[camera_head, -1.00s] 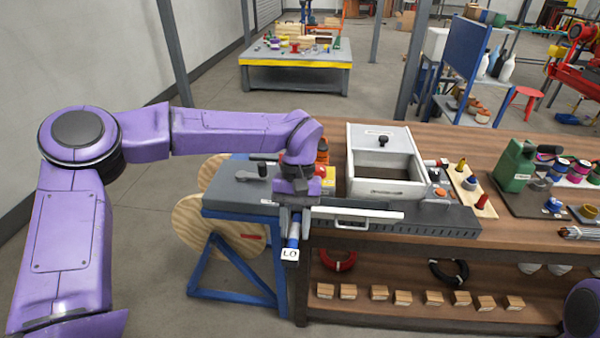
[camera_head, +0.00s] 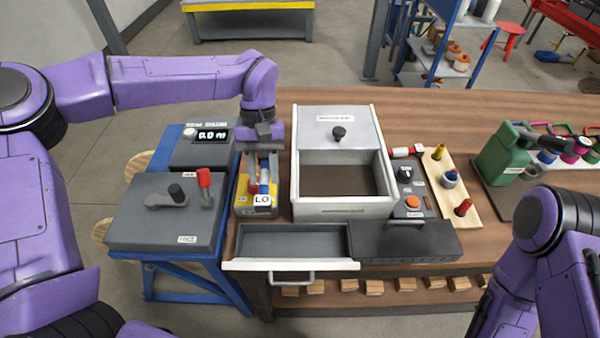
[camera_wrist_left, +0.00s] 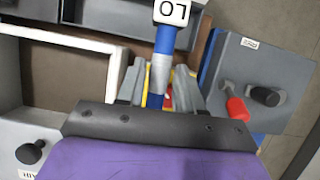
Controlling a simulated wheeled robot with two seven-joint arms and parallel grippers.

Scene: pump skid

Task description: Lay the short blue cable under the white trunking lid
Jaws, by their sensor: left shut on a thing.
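My left gripper (camera_head: 263,182) is shut on the short blue cable (camera_head: 264,188), which carries a white tag marked LO (camera_head: 262,199). The cable hangs upright in front of a yellow block on the bench, left of the white trunking box (camera_head: 342,210). I cannot tell whether it touches the block. In the left wrist view the blue cable (camera_wrist_left: 163,50) passes between the grey fingers (camera_wrist_left: 158,84). The white trunking lid (camera_head: 338,115), with a black knob, covers the back of the box; the front part is open and looks empty. My right gripper is out of view.
A grey machine with a red-knobbed lever (camera_head: 204,178) and a digital display (camera_head: 212,135) stands at left. An open grey drawer (camera_head: 292,241) juts out in front. A switch panel (camera_head: 410,200), a peg board (camera_head: 450,185) and a green machine (camera_head: 503,157) stand right. Bench is clear behind.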

